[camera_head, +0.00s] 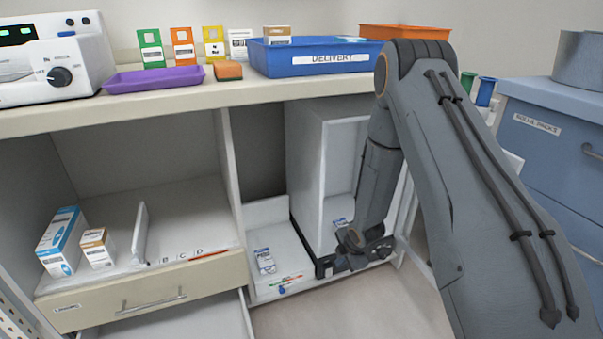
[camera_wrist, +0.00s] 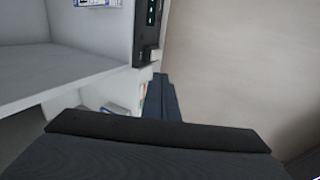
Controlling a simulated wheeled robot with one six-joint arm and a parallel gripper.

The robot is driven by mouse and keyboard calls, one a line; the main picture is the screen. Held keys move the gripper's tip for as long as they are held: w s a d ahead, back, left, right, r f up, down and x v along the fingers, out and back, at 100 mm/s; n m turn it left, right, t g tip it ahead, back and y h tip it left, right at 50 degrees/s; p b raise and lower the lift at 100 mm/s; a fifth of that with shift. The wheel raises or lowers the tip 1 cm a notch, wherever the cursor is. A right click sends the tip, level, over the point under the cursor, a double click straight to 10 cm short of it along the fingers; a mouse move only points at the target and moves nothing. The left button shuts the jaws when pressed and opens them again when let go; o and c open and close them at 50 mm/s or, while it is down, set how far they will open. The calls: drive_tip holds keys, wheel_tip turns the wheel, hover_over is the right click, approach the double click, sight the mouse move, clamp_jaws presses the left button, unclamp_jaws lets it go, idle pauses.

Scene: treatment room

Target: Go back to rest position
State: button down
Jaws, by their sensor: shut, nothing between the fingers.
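My gripper (camera_head: 352,258) is at the end of my arm, low in front of the cabinet under the counter, near the right end of a white tray-like drawer (camera_head: 262,240). By its look it is shut with nothing held. In the wrist view the dark gripper body (camera_wrist: 160,150) fills the lower part, with a dark finger (camera_wrist: 162,98) pointing away beside the white cabinet. My arm reaches down from the right side of the head view and hides part of the cabinet opening behind it.
The counter (camera_head: 190,102) above holds a blue DELIVERY bin (camera_head: 310,58), a purple tray (camera_head: 153,79) and an orange tray (camera_head: 405,32). Blue drawers (camera_head: 550,140) stand at right. Two boxes sit on the left shelf (camera_head: 190,225). An open drawer sticks out below. The floor (camera_head: 350,318) in front looks clear.

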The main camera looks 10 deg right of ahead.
drive_tip(key=s+a+r+m+g, duration=0.1)
drive_tip(key=s+a+r+m, duration=0.3)
drive_tip(key=a+r, duration=0.45)
drive_tip(key=s+a+r+m+g, duration=0.1)
drive_tip(key=s+a+r+m, duration=0.1)
drive_tip(key=s+a+r, duration=0.65)
drive_tip(key=s+a+r+m+g, duration=0.1)
drive_tip(key=s+a+r+m, duration=0.1)
drive_tip(key=s+r, duration=0.45)
drive_tip(key=s+a+r+m+g, duration=0.1)
drive_tip(key=s+a+r+m, duration=0.15)
drive_tip(key=s, duration=0.65)
drive_tip(key=s+a+r+m+g, duration=0.1)
drive_tip(key=s+r+m, duration=0.2)
drive_tip(key=s+r, duration=0.35)
drive_tip(key=s+d+r+m+p, duration=0.1)
drive_tip(key=d+r+m+p, duration=0.2)
drive_tip(key=d+r+p, duration=0.7)
drive_tip(key=s+d+r+m+h+p, duration=0.1)
drive_tip(key=d+r+m+p, duration=0.3)
drive_tip(key=d+r+p, duration=0.6)
wheel_tip(320, 180, up, 6)
drive_tip(key=p, duration=0.8)
drive_tip(key=shift+d, duration=0.4)
